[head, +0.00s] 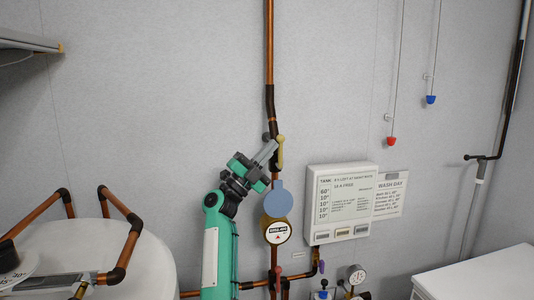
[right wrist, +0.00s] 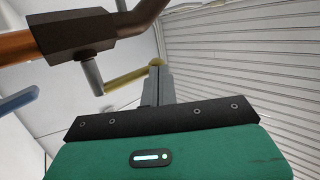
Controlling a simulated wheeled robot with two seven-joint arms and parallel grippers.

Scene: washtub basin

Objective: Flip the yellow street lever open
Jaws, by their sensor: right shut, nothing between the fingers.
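The yellow lever (head: 281,152) sits on a valve on the vertical copper pipe, above the round meter. In the head view it lies roughly along the pipe. In the right wrist view the yellow lever (right wrist: 132,77) runs from the valve stem to a rounded end at the fingertips. My right gripper (head: 273,145) is shut and empty, its tips right at the lever; they seem to touch it, but contact is not certain. The shut fingers also show in the right wrist view (right wrist: 158,72). My left gripper is not in view.
A round meter (head: 277,233) with a raised blue lid (head: 280,198) is just below the lever. A white sign box (head: 340,205) is on the wall to the right. A white tank (head: 140,262) with copper pipes stands at lower left. Red and blue pulls hang at upper right.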

